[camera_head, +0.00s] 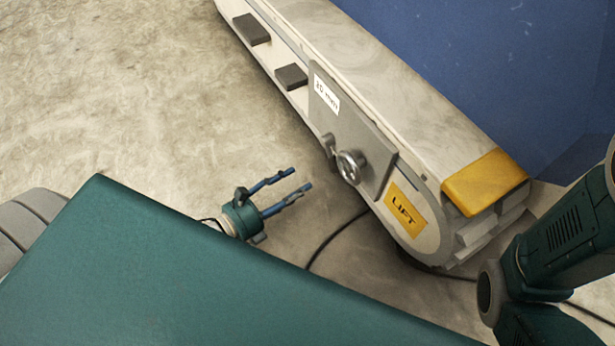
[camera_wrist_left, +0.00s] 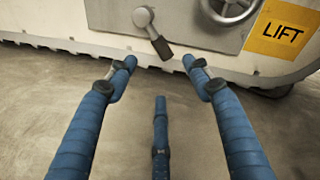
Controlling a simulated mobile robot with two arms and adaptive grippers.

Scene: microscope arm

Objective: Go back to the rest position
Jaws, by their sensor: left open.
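My left gripper (camera_head: 288,185) shows in the head view beyond the edge of my green body, its blue fingers pointing right toward the microscope arm (camera_head: 400,85). The fingers are spread and empty, and they also show in the left wrist view (camera_wrist_left: 160,65). In the head view a gap of bare floor lies between the fingertips and the arm's side panel (camera_head: 372,160). The panel carries a round handwheel (camera_head: 350,166) and a small lever (camera_wrist_left: 152,32). My right gripper is out of view; only part of my right arm shows at the right edge.
The long pale microscope arm has a yellow end cap (camera_head: 484,182) and a yellow LIFT label (camera_head: 405,208). A dark cable (camera_head: 335,232) runs over the floor. A blue wall (camera_head: 490,60) stands behind. Open floor (camera_head: 110,90) lies to the upper left.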

